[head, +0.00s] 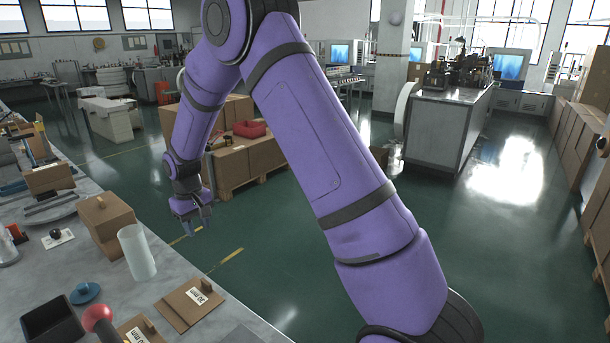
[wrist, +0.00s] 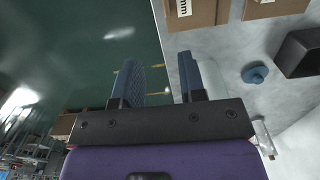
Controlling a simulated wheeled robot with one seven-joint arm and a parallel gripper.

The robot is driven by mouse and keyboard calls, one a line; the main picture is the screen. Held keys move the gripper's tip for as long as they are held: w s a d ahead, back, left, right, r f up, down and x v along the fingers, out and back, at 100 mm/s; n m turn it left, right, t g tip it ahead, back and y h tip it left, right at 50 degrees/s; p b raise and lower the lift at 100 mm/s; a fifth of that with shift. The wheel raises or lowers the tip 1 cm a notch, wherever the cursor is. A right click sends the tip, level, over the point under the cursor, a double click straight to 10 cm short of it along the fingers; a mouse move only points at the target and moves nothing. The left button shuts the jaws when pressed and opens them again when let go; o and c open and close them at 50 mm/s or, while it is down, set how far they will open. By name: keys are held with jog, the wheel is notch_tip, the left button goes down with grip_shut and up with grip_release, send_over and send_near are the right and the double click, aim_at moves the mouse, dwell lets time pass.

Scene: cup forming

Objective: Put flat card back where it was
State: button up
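Two flat brown card pieces with white labels lie on the grey workbench: one (head: 181,306) near the bench's right edge, the other (head: 130,324) nearer the front, partly cut off. Each has a small upright brown tab. I cannot tell which is the flat card. In the wrist view, brown pieces show at the top, one labelled (wrist: 205,14) and one beside it (wrist: 270,8). My gripper (head: 193,224) hangs past the bench's right side, over the green floor, apart from the cards. In the wrist view its fingers (wrist: 160,80) are spread with nothing visible between them.
On the workbench (head: 232,322) stand a translucent cylinder (head: 137,253), a brown box (head: 106,222), a blue lidded disc (head: 85,292), a black tray (head: 52,322) and a red ball-topped item (head: 98,317). Pallet boxes (head: 240,165) stand beyond my gripper.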

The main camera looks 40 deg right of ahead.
jog(key=s+d+r+m+t, duration=0.1)
jog(key=s+d+r, duration=0.1)
jog(key=s+r, duration=0.75)
jog(key=s+d+r+t, duration=0.2)
jog(key=s+r, duration=0.4)
jog(key=r, duration=0.6)
jog(key=s+d+r+t, duration=0.1)
jog(key=s+r, duration=0.1)
jog(key=s, duration=0.9)
jog(key=s+d+r+m+t, duration=0.1)
jog(key=s+r, duration=0.2)
jog(key=s, duration=0.9)
jog(key=shift+r+t, duration=0.2)
jog(key=shift+t, duration=0.2)
jog(key=shift+w, duration=0.1)
